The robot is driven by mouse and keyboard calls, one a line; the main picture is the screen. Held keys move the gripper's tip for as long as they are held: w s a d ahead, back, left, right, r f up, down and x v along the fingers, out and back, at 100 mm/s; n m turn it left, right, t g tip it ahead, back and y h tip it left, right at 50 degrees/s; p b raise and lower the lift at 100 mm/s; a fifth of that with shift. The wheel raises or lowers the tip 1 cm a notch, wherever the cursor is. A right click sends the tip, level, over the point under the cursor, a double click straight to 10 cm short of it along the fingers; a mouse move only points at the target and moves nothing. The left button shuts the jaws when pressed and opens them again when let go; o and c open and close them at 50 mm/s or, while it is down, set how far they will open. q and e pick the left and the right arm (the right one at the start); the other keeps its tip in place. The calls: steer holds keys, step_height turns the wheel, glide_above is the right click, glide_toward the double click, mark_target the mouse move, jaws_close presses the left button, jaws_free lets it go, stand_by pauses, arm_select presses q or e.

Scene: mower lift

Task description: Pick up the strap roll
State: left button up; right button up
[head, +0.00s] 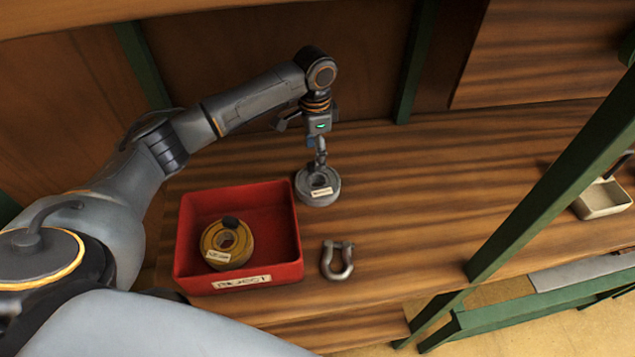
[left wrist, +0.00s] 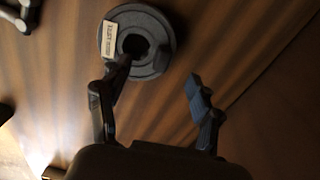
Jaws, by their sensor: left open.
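A grey strap roll (head: 306,196) with a pale label lies flat on the wooden shelf, right of the red bin. It also shows in the left wrist view (left wrist: 155,25), its label at its left. My left gripper (head: 321,158) points down over this roll. In the left wrist view my left gripper (left wrist: 155,78) is open with nothing between its fingers. One finger overlaps the roll's centre hole in the picture; the other is off to the right of the roll. I cannot tell whether the finger is inside the hole or above it. My right gripper is not in view.
A red bin (head: 240,278) with a label holds a yellow roll (head: 242,243). A metal shackle (head: 347,270) lies on the shelf right of the bin. A green post (head: 560,170) crosses the right side, with a pale tray (head: 600,203) beyond. The shelf middle is clear.

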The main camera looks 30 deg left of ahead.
mark_target(313, 163)
arm_select(q)
steer(key=f, duration=0.3)
steer(key=f+p, duration=0.1)
steer(key=f, duration=0.1)
steer(key=shift+a+f, duration=0.15)
steer(key=shift+a, duration=0.15)
jaws_close()
